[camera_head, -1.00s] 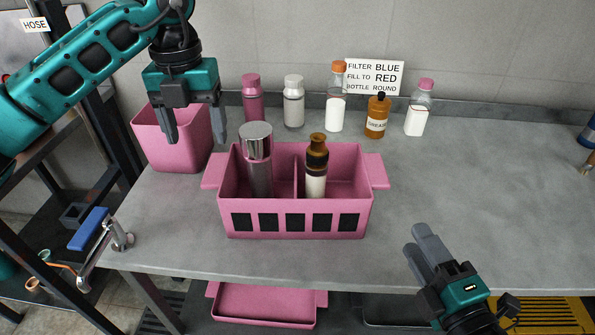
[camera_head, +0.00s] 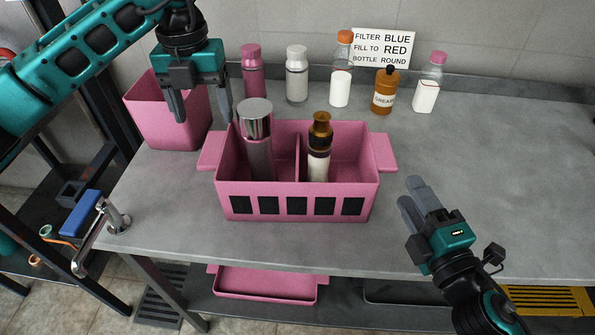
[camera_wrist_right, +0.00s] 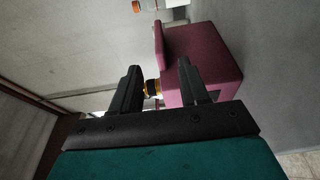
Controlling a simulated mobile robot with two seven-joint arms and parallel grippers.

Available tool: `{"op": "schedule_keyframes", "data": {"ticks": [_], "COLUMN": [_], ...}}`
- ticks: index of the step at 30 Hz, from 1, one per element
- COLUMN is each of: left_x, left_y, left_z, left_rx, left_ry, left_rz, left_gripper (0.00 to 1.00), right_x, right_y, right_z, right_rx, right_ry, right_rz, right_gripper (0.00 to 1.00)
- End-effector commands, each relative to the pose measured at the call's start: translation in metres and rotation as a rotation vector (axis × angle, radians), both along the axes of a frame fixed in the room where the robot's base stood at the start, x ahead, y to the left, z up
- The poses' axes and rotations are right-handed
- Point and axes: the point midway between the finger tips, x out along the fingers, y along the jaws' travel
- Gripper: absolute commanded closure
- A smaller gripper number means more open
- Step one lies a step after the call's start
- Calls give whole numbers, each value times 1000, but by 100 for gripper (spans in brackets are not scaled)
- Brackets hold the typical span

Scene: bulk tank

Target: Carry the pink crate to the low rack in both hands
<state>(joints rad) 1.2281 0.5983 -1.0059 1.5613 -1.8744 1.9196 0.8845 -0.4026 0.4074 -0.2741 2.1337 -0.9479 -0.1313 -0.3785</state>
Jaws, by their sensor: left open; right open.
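The pink crate (camera_head: 290,203) stands on the grey counter, with a handle tab at each end and a divider inside. A silver-capped bottle (camera_head: 257,140) is in its left compartment and a brown-topped bottle (camera_head: 319,150) in its right one. My left gripper (camera_head: 205,112) is open and empty above and behind the crate's left handle. My right gripper (camera_head: 414,198) is open and empty, to the right of and below the crate's right handle (camera_head: 382,152). The right wrist view shows the crate (camera_wrist_right: 205,65) beyond the open fingers. The low rack (camera_head: 350,310) is under the counter.
A pink bin (camera_head: 165,120) stands at the counter's left. Several bottles, including an amber one (camera_head: 385,92), line the back by a sign (camera_head: 384,47). A pink tray (camera_head: 265,285) sits on the rack. The right counter is clear.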

Motion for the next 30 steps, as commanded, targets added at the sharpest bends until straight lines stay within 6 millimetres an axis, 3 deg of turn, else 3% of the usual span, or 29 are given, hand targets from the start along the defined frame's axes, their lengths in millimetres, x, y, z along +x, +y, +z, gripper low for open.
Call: {"op": "schedule_keyframes", "data": {"ticks": [18, 30], "left_x": [0, 0], "left_y": [0, 0], "left_z": [-87, -99], "left_rx": [1, 1], "left_ry": [2, -1], "left_rz": [0, 0], "left_gripper": [24, 24], "right_x": [82, 94], "right_y": [27, 31], "right_z": [1, 0], "right_rx": [0, 1], "right_ry": [-1, 0], "right_rz": [-1, 0], "right_gripper": [55, 55]}}
